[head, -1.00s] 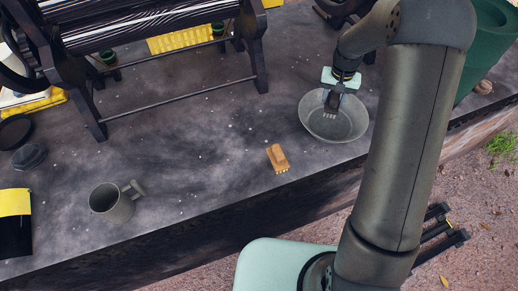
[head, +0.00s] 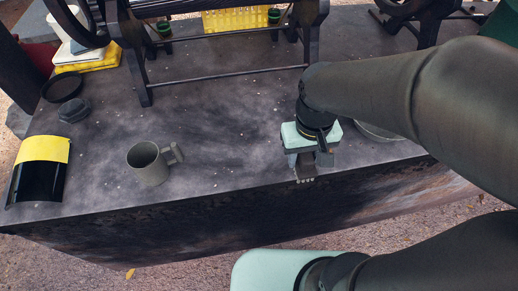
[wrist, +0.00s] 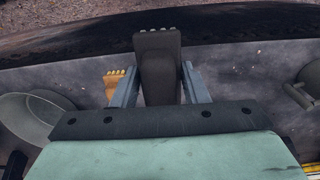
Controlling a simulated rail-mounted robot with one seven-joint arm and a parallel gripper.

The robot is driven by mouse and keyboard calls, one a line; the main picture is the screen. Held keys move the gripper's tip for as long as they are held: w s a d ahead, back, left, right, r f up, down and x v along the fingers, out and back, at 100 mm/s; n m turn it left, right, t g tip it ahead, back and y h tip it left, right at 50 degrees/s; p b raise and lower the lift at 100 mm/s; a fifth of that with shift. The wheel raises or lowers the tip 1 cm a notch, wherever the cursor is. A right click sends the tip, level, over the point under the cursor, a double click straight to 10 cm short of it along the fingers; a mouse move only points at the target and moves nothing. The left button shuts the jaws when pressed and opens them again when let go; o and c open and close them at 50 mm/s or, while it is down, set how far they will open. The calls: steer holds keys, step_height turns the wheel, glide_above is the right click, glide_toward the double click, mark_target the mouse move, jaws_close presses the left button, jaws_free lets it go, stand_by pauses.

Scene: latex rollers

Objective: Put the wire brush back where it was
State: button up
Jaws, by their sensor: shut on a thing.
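A dark grey brush with a row of pale bristles, which I take for the wire brush (head: 305,175), is between the fingers of my gripper (head: 302,157) at the table's front edge. In the wrist view my gripper (wrist: 158,90) is shut on this brush (wrist: 158,62), with its bristle end pointing away from the palm. It appears to be held above the table; its exact height is unclear. A wooden brush (wrist: 114,86) lies on the table just left of the fingers in the wrist view. It is hidden behind my gripper in the head view.
A grey bowl (head: 384,132) stands right of my gripper, partly covered by my arm; it also shows in the wrist view (wrist: 28,112). A grey mug (head: 150,164) stands to the left. A roller frame (head: 146,70) fills the back. Open table (head: 220,135) lies between mug and gripper.

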steer(key=shift+s+a+f, duration=0.15)
steer(key=shift+s+a, duration=0.05)
steer(key=shift+s, duration=0.1)
steer(key=w+a+f, duration=0.1)
steer(key=w+f, duration=0.2)
steer(key=w, duration=0.1)
steer(key=w+a+f+p, duration=0.1)
steer(key=w+a+f, duration=0.1)
steer(key=w+f, duration=0.1)
steer(key=w+a+f, duration=0.2)
steer(key=w+f, duration=0.1)
steer(key=w, duration=0.1)
steer(key=shift+w+a+p, duration=0.15)
steer(key=shift+w+p, duration=0.25)
steer(key=shift+w+a+f, duration=0.15)
steer(key=shift+w+f, duration=0.1)
steer(key=shift+f, duration=0.15)
steer(key=shift+w+f, duration=0.1)
steer(key=shift+f, duration=1.45)
steer(key=shift+f, duration=0.2)
steer(key=o, duration=0.9)
